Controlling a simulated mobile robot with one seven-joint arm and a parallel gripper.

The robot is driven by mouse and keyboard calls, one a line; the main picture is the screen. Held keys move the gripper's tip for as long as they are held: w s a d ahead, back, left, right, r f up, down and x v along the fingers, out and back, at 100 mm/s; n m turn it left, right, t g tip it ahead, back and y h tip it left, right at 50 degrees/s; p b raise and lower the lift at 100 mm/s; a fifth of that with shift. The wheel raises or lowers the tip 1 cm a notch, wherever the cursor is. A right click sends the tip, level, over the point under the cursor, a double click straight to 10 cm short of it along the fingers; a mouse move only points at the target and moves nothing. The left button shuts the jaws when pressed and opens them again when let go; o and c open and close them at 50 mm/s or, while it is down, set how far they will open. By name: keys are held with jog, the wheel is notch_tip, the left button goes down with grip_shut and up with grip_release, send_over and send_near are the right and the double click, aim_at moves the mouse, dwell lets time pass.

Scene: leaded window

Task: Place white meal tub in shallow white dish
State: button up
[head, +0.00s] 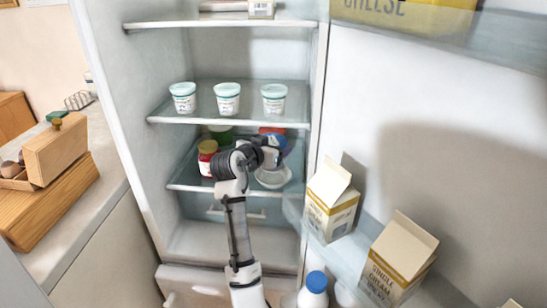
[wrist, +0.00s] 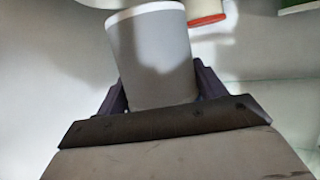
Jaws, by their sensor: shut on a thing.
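The white meal tub (wrist: 155,55) is held between the two dark fingers of my gripper (wrist: 158,92) in the wrist view. My gripper is shut on its sides. In the head view my gripper (head: 272,152) reaches into the open fridge at the lower shelf, and the tub cannot be clearly made out there. The shallow white dish (head: 273,179) sits on that lower shelf, just below my gripper. The dish cannot be picked out in the wrist view, so the gap between tub and dish is unclear.
Several white pots with teal lids (head: 228,98) stand on the shelf above. Cartons (head: 331,201) stand in the open door at right.

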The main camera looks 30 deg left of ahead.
notch_tip(320, 180, down, 4)
jog(key=shift+f+p, duration=0.1)
jog(key=shift+p, duration=0.55)
jog(key=shift+w+d+f+p, duration=0.1)
jog(key=shift+f+p, duration=0.05)
jog(key=shift+p, duration=0.25)
jog(key=shift+f, duration=0.15)
jog(key=shift+f+b, duration=0.15)
jog(key=shift+b, duration=0.15)
jog(key=o, duration=1.4)
